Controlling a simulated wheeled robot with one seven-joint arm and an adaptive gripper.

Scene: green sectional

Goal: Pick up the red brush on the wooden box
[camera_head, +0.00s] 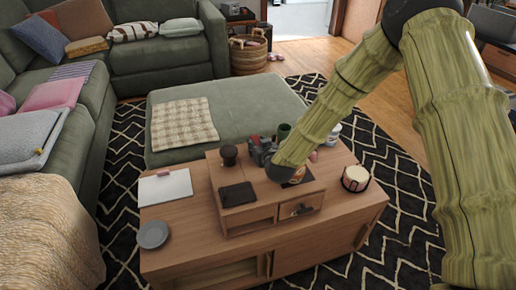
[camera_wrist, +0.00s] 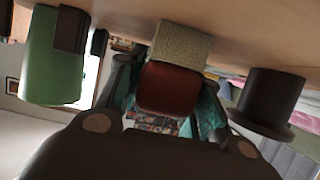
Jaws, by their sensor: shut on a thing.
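The red brush (camera_wrist: 168,92) is between the two dark fingers of my gripper (camera_wrist: 166,86) in the wrist view, where the picture is upside down. Its pale bristles (camera_wrist: 180,45) point to the wooden surface; I cannot tell whether they touch it. My gripper is shut on the red block of the brush. In the head view my gripper (camera_head: 262,149) is low over the wooden box (camera_head: 240,218), with a small red patch of the brush (camera_head: 256,140) at its tip. The dark wrist joint hides part of the box top.
A dark cup (camera_head: 229,155) stands left of my gripper and a green cup (camera_head: 284,131) right of it. A black item (camera_head: 237,194) lies at the box's front. A white-topped drum-like jar (camera_head: 355,178) stands on the table at right, a grey plate (camera_head: 153,234) at left.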

